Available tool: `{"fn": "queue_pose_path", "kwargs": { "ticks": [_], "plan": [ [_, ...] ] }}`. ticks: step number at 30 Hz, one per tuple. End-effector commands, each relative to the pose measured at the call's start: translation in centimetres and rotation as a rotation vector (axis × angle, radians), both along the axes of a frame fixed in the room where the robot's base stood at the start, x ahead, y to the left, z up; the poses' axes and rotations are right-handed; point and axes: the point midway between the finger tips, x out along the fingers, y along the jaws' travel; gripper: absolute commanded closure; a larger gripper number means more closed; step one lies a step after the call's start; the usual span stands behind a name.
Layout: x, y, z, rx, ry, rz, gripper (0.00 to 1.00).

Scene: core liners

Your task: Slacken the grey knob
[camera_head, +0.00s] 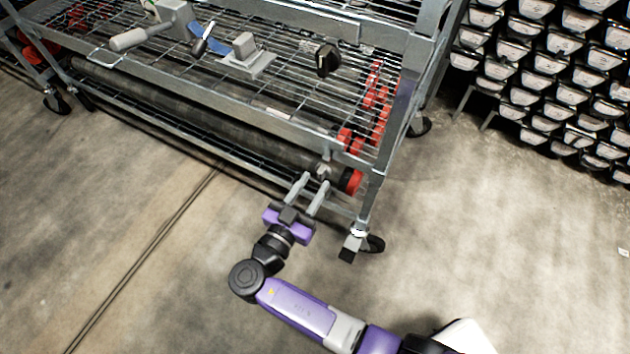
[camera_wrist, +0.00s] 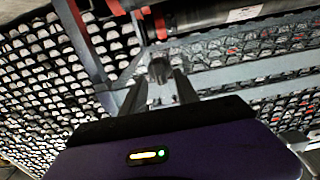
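The grey knob (camera_head: 323,171) is on the lower front rail of the wire rack, near its right corner and close to a red-capped tube. In the wrist view the knob (camera_wrist: 160,70) appears dark grey, just beyond and between the two fingertips. My gripper (camera_head: 315,181) reaches the rack from the front with its two grey fingers apart. In the wrist view my gripper (camera_wrist: 160,84) is open and empty, with the knob lined up with the gap. I cannot tell whether a finger touches it.
Long dark tubes with red end caps (camera_head: 353,182) lie on the lower shelf. A grey-handled tool (camera_head: 130,38), a grey block (camera_head: 245,50) and a black object (camera_head: 327,60) are on the upper wire shelf. Stacked white-ended tubes stand at right. The front floor is clear.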

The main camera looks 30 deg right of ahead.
Motion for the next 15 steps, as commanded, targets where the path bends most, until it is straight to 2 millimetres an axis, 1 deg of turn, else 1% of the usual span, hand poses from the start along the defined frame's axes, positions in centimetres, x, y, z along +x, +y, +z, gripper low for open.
{"fn": "queue_pose_path", "kwargs": {
  "ticks": [3, 6, 14, 15],
  "plan": [
    [0.65, -0.89, -0.05, 0.000, 0.000, 0.000, 0.64],
    [0.89, -1.26, -0.02, 0.000, 0.000, 0.000, 0.64],
    [0.96, -1.32, 0.01, -0.001, 0.001, 0.001, 0.64],
    [0.96, -1.32, 0.01, -0.001, 0.001, 0.001, 0.72]
  ]
}}
